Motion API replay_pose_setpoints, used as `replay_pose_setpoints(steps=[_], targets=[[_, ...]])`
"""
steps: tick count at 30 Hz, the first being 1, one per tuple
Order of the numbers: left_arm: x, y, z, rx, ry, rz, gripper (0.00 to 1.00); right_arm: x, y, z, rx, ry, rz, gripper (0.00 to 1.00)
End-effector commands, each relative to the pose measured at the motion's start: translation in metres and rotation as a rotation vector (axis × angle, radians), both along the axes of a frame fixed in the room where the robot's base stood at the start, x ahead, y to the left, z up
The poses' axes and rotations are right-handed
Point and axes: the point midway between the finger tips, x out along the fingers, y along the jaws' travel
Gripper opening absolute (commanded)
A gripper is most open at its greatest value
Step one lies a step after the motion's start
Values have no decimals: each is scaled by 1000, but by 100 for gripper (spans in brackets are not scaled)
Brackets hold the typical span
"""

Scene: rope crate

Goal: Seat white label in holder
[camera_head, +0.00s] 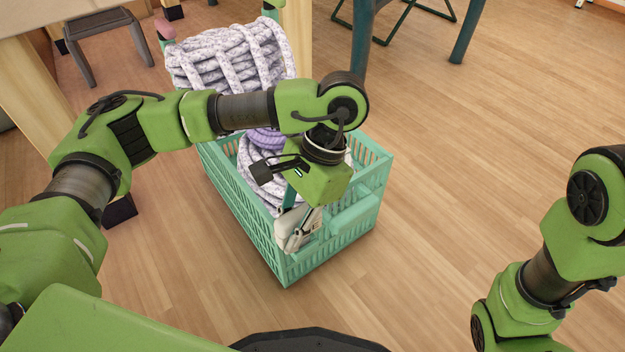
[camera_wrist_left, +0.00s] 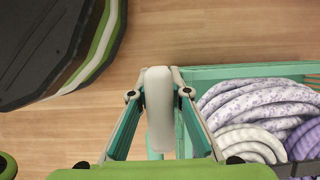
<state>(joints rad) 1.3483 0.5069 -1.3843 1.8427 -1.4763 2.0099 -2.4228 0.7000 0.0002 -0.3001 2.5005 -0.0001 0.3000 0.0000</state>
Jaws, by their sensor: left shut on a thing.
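My left gripper (camera_head: 297,238) is at the near corner of the teal crate (camera_head: 243,207), low by its near end wall. It is shut on a pale white piece, which I take to be the white label (camera_wrist_left: 160,105); in the left wrist view (camera_wrist_left: 160,92) the piece stands upright between the two fingertips. In the head view, the fingers and the piece blend together. A plain teal panel (camera_head: 354,213), perhaps the holder, is on the crate's near end wall, right of the gripper. Whether the label touches the crate is unclear. My right gripper is out of view.
Coiled speckled white and purple rope (camera_wrist_left: 260,105) fills the crate. More rope (camera_head: 225,55) is stacked behind it. A grey stool (camera_head: 105,45) and table legs (camera_head: 362,40) stand further back. The wooden floor right of the crate is clear.

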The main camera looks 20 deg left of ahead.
Motion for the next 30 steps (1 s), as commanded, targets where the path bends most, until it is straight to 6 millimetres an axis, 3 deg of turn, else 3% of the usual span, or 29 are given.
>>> replay_pose_setpoints(steps=[20, 21, 23, 30], targets=[[0, 0, -6, 0, 0, 0, 0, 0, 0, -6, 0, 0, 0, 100], [0, 0, -6, 0, 0, 0, 23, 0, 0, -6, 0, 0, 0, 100], [0, 0, -6, 1, -1, 0, 37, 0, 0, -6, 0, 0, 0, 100], [1, 1, -6, 2, -2, 1, 37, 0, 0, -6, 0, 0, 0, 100]])
